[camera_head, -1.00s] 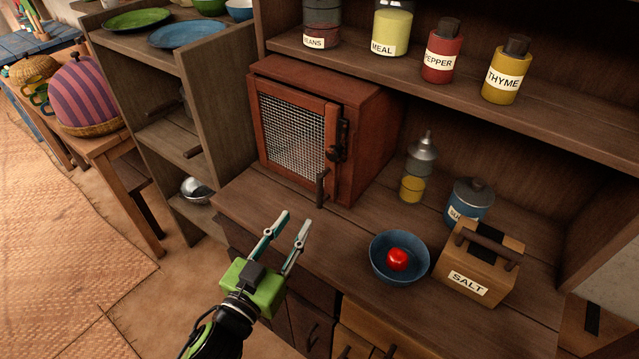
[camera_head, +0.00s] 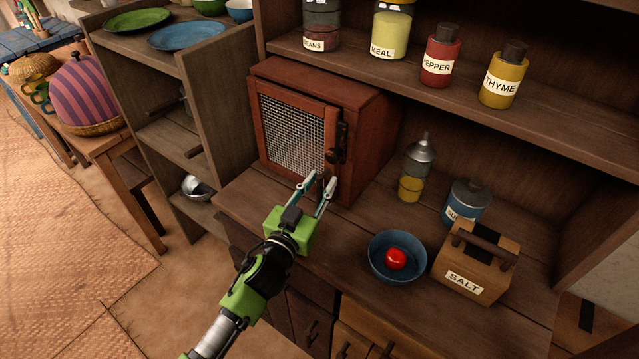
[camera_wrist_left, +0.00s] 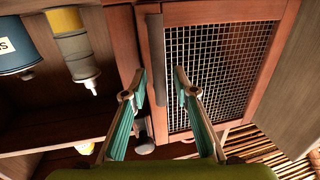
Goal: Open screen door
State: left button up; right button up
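The red-brown wooden cabinet (camera_head: 375,135) stands on the counter with its wire-mesh screen door (camera_head: 290,132) closed. In the left wrist view the mesh door (camera_wrist_left: 215,65) fills the upper right, and its dark upright handle (camera_wrist_left: 157,60) lies between my fingertips. My left gripper (camera_head: 323,178) is open at the door's lower right, fingers pointing at the handle; it also shows in the left wrist view (camera_wrist_left: 161,78). One finger is on each side of the handle; contact cannot be told. A dark latch (camera_head: 340,142) sits at the door's right edge. My right gripper is not in view.
A blue bowl (camera_head: 397,278) with a red tomato (camera_head: 396,260), a salt box (camera_head: 473,264), a blue canister (camera_head: 466,204) and a yellow-grey bottle (camera_head: 415,168) stand right of the cabinet. The counter (camera_head: 262,196) before the door is otherwise clear. A side shelf (camera_head: 222,95) stands left.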

pick_arm(q)
grip_shut()
jog(key=shift+s+a, duration=0.1)
